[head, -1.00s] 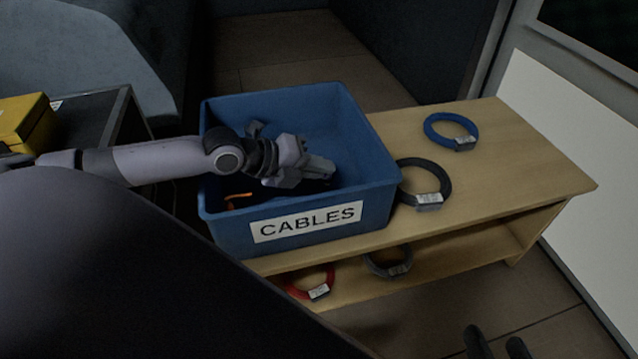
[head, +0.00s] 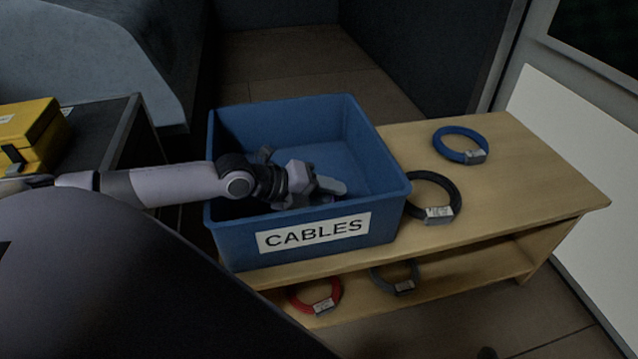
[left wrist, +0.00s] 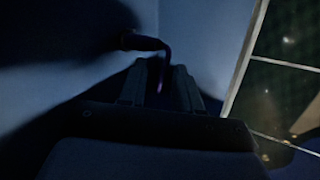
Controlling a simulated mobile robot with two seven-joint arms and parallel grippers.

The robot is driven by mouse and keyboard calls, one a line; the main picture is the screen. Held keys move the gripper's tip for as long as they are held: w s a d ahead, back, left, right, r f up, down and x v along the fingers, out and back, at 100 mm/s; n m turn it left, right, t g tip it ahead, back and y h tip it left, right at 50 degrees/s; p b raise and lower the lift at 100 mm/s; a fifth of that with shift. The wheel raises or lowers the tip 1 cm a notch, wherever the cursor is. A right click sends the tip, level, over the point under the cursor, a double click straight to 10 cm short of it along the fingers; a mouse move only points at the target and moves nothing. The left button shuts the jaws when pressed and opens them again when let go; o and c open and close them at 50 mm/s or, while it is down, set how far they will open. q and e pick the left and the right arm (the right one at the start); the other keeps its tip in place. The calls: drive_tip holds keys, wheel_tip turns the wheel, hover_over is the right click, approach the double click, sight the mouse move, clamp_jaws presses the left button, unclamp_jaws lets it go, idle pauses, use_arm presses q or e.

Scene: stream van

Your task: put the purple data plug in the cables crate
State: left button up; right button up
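The blue cables crate (head: 225,240), labelled CABLES, stands on the left end of a wooden bench. My left gripper (head: 322,187) reaches into it from the left, below the rim. In the left wrist view, a dark purple curved piece, which looks like the purple data plug's lead (left wrist: 152,43), runs between the close-set fingers (left wrist: 161,72). The gripper looks shut on it; the plug's body is hidden in shadow. The plug cannot be made out in the head view.
On the bench top (head: 500,180) lie a black cable coil (head: 452,190), close to the crate's right side, and a blue coil (head: 440,148). A red coil (head: 300,304) and a grey coil (head: 384,283) lie on the lower shelf. A yellow case (head: 45,130) stands at left.

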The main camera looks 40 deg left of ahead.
use_arm(q)
drive_tip(key=shift+s+a+r, duration=0.3)
drive_tip(key=shift+s+r, duration=0.05)
drive_tip(key=p+v, duration=0.8)
drive_tip(key=v, duration=0.3)
use_arm(e)
drive_tip(key=shift+s+d+r+n+g+h, duration=0.15)
drive_tip(key=shift+s+d+r+h, duration=0.1)
drive_tip(key=shift+d+h, duration=0.45)
drive_tip(key=shift+s+d+r+n+g+h, duration=0.1)
drive_tip(key=shift+s+d+r+h, duration=0.25)
drive_tip(key=shift+d, duration=0.55)
drive_tip(key=shift+s+d+r+n+g+h, duration=0.2)
drive_tip(key=shift+d+h, duration=0.35)
drive_tip(key=shift+d, duration=0.25)
drive_tip(key=shift+r, duration=0.1)
